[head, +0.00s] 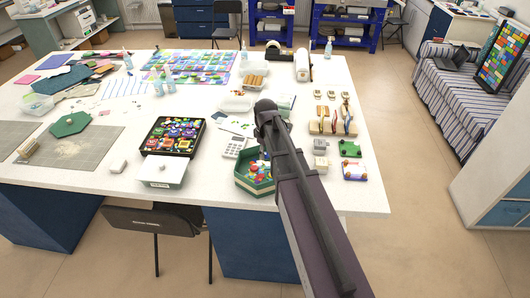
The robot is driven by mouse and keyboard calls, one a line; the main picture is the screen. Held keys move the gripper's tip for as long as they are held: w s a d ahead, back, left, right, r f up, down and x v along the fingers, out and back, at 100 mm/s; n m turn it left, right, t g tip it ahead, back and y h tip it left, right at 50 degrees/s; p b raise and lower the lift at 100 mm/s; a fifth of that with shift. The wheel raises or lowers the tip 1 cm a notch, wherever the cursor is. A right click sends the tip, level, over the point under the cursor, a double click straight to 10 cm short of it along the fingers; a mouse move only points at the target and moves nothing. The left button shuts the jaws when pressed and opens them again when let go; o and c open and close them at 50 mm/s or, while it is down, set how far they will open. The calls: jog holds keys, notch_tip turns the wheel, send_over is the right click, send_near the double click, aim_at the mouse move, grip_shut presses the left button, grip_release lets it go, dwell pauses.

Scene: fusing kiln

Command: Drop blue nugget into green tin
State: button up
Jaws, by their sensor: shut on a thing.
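A green hexagonal tin (245,185) stands near the front edge of the table, with its left part showing and small coloured pieces inside. My dark arm crosses in front of its right side. The arm reaches up from the bottom of the picture to a joint above the table. My gripper's fingers cannot be made out and seem hidden by the arm, so what they hold does not show. I cannot pick out the blue nugget.
A black tray of colourful pieces (149,138), a white box (161,172) and a calculator (234,147) lie left of the tin. Small blocks and wooden racks (322,126) stand right of my arm. A green hexagonal piece (70,124) lies far left.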

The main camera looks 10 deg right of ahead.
jog(key=shift+f+b, duration=0.75)
jog(key=shift+f, duration=0.3)
jog(key=o, duration=1)
jog(key=shift+r, duration=0.1)
